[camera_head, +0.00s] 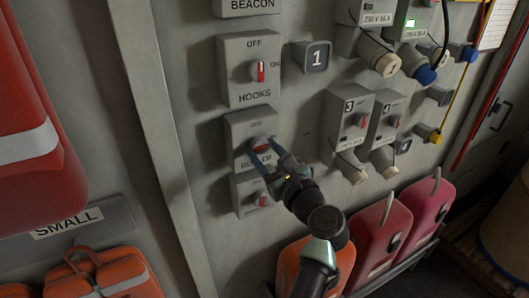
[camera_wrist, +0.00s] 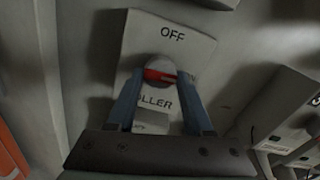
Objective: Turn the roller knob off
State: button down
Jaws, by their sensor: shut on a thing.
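The roller box (camera_head: 238,129) is a grey wall switch with OFF at its top and a partly covered label at its bottom. Its knob (camera_head: 258,142) is grey with a red mark. In the wrist view the knob (camera_wrist: 160,69) shows its red stripe lying nearly crosswise, not pointing up at OFF on the box (camera_wrist: 198,46). My gripper (camera_head: 264,152) is shut on the knob from the lower right. In the wrist view one finger of my gripper (camera_wrist: 160,84) is on each side of the knob. The fingers hide part of the ROLLER label.
The hooks switch (camera_head: 236,72) is just above and another red-marked switch (camera_head: 242,194) just below, close to my gripper. Sockets with plugs (camera_head: 350,115) stick out to the right. Orange (camera_head: 290,262) and red cases (camera_head: 377,238) stand below.

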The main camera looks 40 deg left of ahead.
jog(key=n+b, duration=0.3)
jog(key=n, duration=0.1)
jog(key=shift+w+f+n, duration=0.1)
jog(key=shift+f+n, duration=0.05)
jog(key=shift+n, duration=0.15)
jog(key=n+b, duration=0.4)
jog(key=shift+d, duration=0.1)
jog(key=n+b, duration=0.4)
jog(key=n, duration=0.1)
jog(key=shift+n, duration=0.3)
jog(key=shift+r+n+b, duration=0.15)
jog(key=shift+n+b, duration=0.6)
jog(key=shift+n, duration=0.05)
jog(key=shift+r+n+b, duration=0.15)
jog(key=shift+n+b, duration=0.55)
jog(key=shift+n, duration=0.1)
jog(key=shift+c, duration=1.5)
grip_release()
jog(key=shift+r, duration=0.1)
